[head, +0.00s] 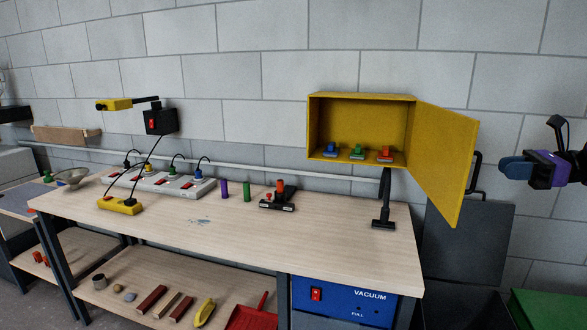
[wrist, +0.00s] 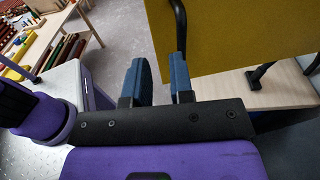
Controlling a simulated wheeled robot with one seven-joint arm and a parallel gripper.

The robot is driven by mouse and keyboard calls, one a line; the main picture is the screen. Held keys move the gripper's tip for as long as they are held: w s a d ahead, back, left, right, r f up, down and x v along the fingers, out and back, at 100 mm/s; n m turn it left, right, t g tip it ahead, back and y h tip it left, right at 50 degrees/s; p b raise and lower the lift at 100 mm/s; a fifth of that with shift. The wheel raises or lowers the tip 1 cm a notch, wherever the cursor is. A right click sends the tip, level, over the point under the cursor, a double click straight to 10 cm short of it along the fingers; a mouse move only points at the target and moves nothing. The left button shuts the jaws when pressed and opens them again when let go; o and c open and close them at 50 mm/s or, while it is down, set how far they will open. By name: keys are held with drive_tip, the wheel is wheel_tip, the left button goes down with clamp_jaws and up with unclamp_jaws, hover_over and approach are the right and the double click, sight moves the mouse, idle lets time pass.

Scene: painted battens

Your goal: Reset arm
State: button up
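My gripper (head: 506,168) is at the right edge of the head view, level with the yellow cabinet's open door (head: 447,160) and to its right. It points left and holds nothing that I can see. In the wrist view my gripper (wrist: 160,75) shows its two blue fingers apart, with bare floor between them. The back of the yellow door also shows in the wrist view (wrist: 230,35), close beyond the right finger. The head view does not show the gap between the fingers.
The yellow cabinet (head: 361,96) holds blue, green and red objects. The wooden workbench (head: 330,222) carries a power strip (head: 172,184), purple and green cylinders and a black clamp-like tool (head: 277,203). A grey panel (head: 470,245) and a green box (head: 550,308) stand below my gripper.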

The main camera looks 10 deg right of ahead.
drive_tip(key=s+a+r+n+g+h, duration=0.1)
drive_tip(key=s+a+n+g+h, duration=0.25)
drive_tip(key=a, duration=0.55)
drive_tip(key=s+a+r+n+g+h, duration=0.2)
drive_tip(key=s+a+n, duration=0.15)
drive_tip(key=a, duration=0.55)
drive_tip(key=s+a+n+t+h, duration=0.2)
drive_tip(key=s+a+n+h, duration=0.1)
drive_tip(key=s+n+h, duration=0.2)
drive_tip(key=s+a+f+n+t+h, duration=0.1)
drive_tip(key=s+a+n+h, duration=0.3)
drive_tip(key=s+n, duration=0.5)
drive_tip(key=shift+s+a+f+n+t+h, duration=0.2)
drive_tip(key=shift+s+n+t+h, duration=0.25)
drive_tip(key=shift+t, duration=0.4)
